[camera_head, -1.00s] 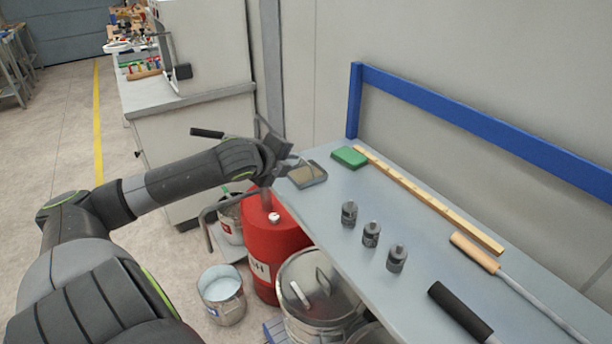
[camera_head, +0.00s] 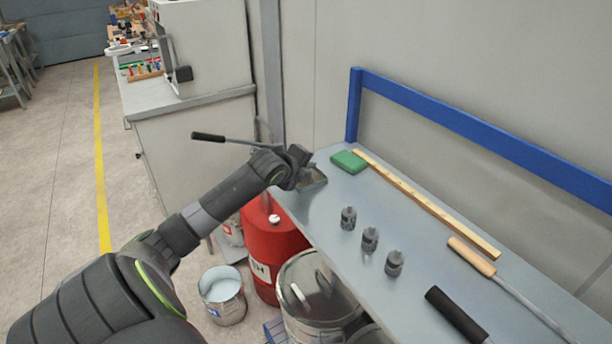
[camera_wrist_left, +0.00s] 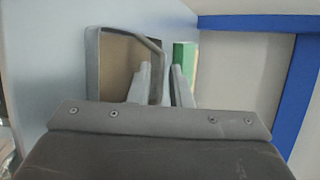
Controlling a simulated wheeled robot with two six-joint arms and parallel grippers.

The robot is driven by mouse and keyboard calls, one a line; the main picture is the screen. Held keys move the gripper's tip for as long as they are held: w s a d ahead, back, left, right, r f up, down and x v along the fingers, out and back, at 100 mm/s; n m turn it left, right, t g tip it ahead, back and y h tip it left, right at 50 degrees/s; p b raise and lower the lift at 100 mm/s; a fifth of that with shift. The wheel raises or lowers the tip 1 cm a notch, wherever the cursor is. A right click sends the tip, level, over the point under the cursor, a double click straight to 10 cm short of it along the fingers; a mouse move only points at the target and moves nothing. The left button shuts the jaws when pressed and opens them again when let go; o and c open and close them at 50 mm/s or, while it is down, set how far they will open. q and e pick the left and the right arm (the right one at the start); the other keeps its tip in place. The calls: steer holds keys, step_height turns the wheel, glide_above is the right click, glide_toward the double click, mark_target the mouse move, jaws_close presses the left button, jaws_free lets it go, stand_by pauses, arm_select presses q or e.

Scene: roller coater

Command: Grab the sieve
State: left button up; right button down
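The sieve is a shallow grey square frame with a brownish inside (camera_head: 314,180), lying near the far left end of the grey table. In the left wrist view, the sieve frame (camera_wrist_left: 91,62) fills the upper middle. My left gripper (camera_head: 303,170) is at the sieve and hides part of it. In the left wrist view, its two fingers (camera_wrist_left: 162,85) are apart, one over the frame's inside and one outside its right wall. That wall shows in the gap between them; I cannot tell whether they touch it. My right gripper is not in view.
A green block (camera_head: 348,161) lies just beyond the sieve. A wooden strip (camera_head: 425,200) and several dark tools lie on the table (camera_head: 330,215). A blue rail (camera_head: 480,130) runs along the back. A red drum (camera_head: 272,245) stands below the edge. A black-handled rod (camera_head: 208,136) shows behind my arm.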

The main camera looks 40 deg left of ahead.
arm_select(q)
steer(key=shift+x, duration=0.95)
steer(key=shift+c, duration=0.4)
jaws_close()
steer(key=shift+r, duration=0.15)
